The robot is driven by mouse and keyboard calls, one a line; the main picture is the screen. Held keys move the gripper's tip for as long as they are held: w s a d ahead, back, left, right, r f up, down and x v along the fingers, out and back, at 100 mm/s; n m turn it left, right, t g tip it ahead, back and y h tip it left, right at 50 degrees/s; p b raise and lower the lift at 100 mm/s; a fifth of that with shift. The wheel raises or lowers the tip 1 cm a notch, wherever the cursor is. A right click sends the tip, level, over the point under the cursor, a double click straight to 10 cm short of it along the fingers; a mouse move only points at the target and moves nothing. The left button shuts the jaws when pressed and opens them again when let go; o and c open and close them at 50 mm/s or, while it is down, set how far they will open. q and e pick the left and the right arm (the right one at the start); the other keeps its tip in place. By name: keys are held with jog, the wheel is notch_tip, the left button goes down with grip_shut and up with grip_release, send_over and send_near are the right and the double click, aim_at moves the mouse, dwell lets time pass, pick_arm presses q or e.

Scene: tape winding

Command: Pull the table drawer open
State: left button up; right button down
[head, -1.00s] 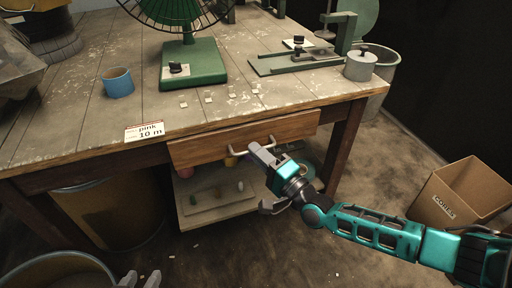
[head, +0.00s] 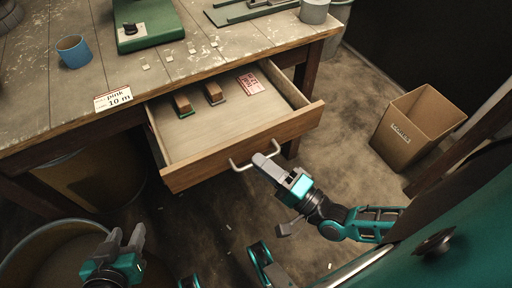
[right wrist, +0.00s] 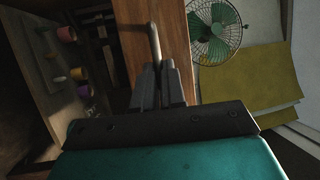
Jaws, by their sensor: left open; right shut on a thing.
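The table drawer (head: 236,146) is pulled well out from the wooden table, and its inside shows in the head view. Its pale bar handle (head: 238,165) is on the front panel. My right gripper (head: 265,160) is shut on the handle at its right part. In the right wrist view the fingers (right wrist: 160,85) close around the handle bar (right wrist: 155,45), in front of the wooden drawer front (right wrist: 178,40). My left gripper (head: 127,240) is open and empty at the lower left, away from the drawer.
In the drawer lie two brown blocks (head: 182,103) and a red-and-white card (head: 250,84). A blue cup (head: 73,51), a label reading pink 10 m (head: 113,98) and a green base (head: 147,22) are on the table (head: 60,115). A cardboard box (head: 418,124) stands right; a round bin (head: 60,250) lower left.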

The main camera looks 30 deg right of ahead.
jog(key=shift+s, duration=0.25)
jog(key=c, duration=1.2)
grip_release()
jog(key=v, duration=1.3)
